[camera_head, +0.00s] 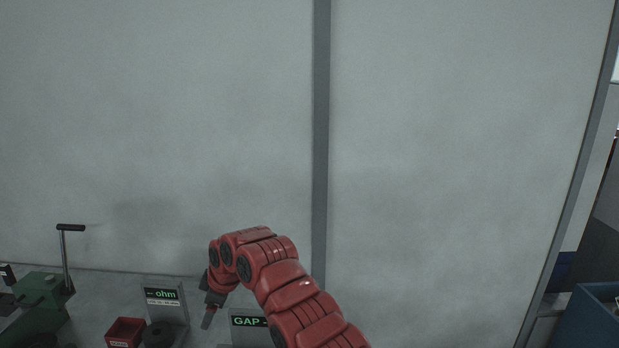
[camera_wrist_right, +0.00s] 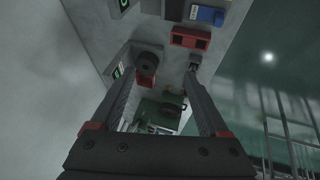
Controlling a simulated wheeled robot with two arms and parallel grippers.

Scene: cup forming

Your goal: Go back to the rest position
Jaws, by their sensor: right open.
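My right arm is red and comes in from the bottom of the head view, bent over toward the left. Its right gripper (camera_head: 209,316) hangs down between the ohm display (camera_head: 162,296) and the GAP display (camera_head: 248,322). In the right wrist view the two dark fingers of the right gripper (camera_wrist_right: 160,78) stand wide apart, with nothing held between them. The bench surface (camera_wrist_right: 120,40) and its items show beyond the fingers. My left gripper is in neither view.
A green hand press (camera_head: 40,303) with an upright lever stands at the left. A red bin (camera_head: 125,332) and a dark round piece (camera_head: 157,335) lie near the displays. A grey panel wall (camera_head: 180,130) rises behind. A blue container (camera_head: 590,318) is at the far right.

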